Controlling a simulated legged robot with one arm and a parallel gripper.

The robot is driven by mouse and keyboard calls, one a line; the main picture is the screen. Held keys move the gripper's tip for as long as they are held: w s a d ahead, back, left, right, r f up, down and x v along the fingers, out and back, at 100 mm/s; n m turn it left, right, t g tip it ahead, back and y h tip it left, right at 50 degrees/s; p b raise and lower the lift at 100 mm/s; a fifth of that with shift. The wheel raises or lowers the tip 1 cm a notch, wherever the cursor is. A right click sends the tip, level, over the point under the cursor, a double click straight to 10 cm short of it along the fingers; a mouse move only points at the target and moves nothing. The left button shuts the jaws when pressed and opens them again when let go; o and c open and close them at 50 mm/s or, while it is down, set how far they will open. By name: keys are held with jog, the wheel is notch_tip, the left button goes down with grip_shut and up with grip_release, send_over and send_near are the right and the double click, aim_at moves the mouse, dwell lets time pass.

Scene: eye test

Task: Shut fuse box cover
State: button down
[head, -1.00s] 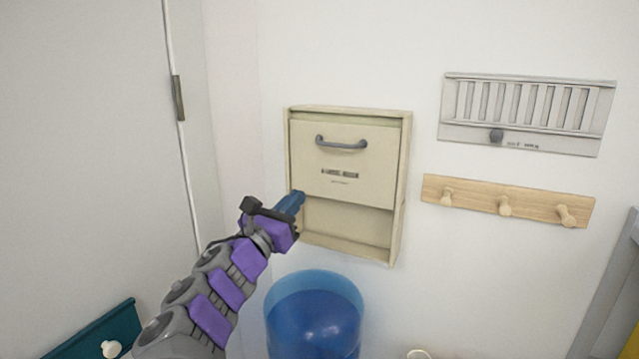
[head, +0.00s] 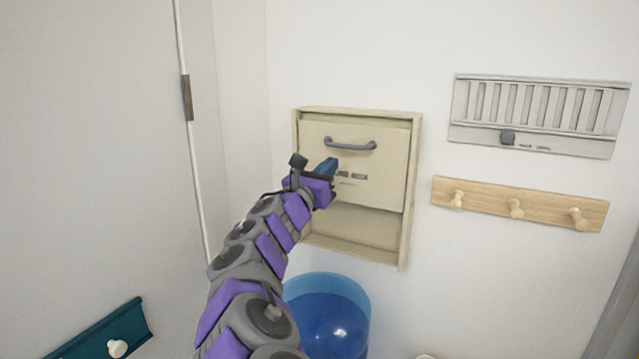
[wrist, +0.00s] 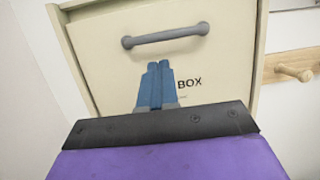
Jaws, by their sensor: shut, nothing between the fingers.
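The fuse box (head: 415,160) is a cream wall box with a raised frame. Its cover (head: 385,180) is a cream panel with a grey bar handle (head: 350,144) near its top and dark lettering below. The cover fills the upper part of the frame, and the lower part (head: 365,228) is uncovered. In the wrist view the cover (wrist: 225,75) and handle (wrist: 165,36) are close, with "BOX" readable. My gripper (head: 328,166) is shut and empty, its blue fingertips in front of the cover just below the handle. The fingertips (wrist: 157,70) hide part of the lettering. I cannot tell whether they touch the cover.
A clear blue bin (head: 330,310) stands below the box. A grey slatted vent panel (head: 535,115) and a wooden peg rail (head: 490,202) are on the wall at right. A grey door panel (head: 90,150) is at left, with a teal rail (head: 80,340) at lower left.

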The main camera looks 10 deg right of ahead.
jog(key=shift+w+d+r, duration=0.15)
jog(key=shift+r, duration=0.35)
jog(key=shift+w+d+r, duration=0.1)
jog(key=shift+r, duration=0.35)
jog(key=shift+r, duration=0.1)
notch_tip(320, 180, up, 2)
jog(key=p, duration=0.3)
jog(key=shift+r+p, duration=0.2)
jog(key=shift+p, duration=0.1)
jog(key=shift+f, duration=0.2)
